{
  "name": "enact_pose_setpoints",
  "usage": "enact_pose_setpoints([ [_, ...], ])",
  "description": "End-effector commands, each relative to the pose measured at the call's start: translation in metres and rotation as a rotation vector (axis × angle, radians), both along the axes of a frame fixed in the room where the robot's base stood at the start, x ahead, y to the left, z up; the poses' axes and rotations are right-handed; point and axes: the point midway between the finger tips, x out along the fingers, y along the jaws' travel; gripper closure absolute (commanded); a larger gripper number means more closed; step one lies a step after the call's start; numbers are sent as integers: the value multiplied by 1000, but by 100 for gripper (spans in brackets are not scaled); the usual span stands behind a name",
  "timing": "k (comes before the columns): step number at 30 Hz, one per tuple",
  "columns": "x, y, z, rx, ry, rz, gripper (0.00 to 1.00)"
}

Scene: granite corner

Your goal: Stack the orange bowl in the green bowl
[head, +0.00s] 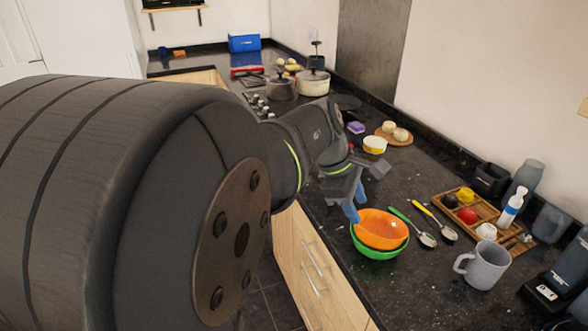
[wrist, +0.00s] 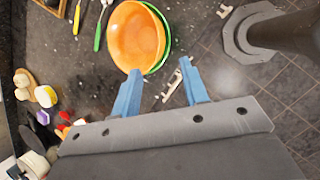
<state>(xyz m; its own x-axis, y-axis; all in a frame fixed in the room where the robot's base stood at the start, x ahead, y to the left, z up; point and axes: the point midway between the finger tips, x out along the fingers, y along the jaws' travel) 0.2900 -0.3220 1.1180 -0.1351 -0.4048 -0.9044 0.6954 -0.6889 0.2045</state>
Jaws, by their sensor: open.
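The orange bowl (head: 381,228) sits inside the green bowl (head: 378,252) on the dark granite counter, near its front edge. Only the green bowl's rim and lower side show beneath it. In the wrist view, the orange bowl (wrist: 137,38) covers most of the green bowl (wrist: 164,55), whose rim shows along the right side. My gripper (head: 353,210) has blue fingers and is at the left rear of the bowls. In the wrist view, my gripper (wrist: 160,80) is open, with its fingers apart and nothing between them; the bowls lie beyond the fingertips.
A green-handled spoon (head: 414,228) and a yellow-handled spoon (head: 436,220) lie right of the bowls. A grey mug (head: 484,265) stands further right, before a wooden tray (head: 462,227) of small items. A yellow-and-white tub (head: 374,145) and pots (head: 313,83) stand farther back. The counter edge is close by.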

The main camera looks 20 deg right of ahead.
Motion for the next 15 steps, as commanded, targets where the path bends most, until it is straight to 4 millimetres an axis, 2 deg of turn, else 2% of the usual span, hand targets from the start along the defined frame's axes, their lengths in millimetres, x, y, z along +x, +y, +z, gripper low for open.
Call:
enact_pose_setpoints([
  [6,-7,-18,-42,2,4,-2,59],
  [15,-14,-40,-89,1,2,-1,59],
])
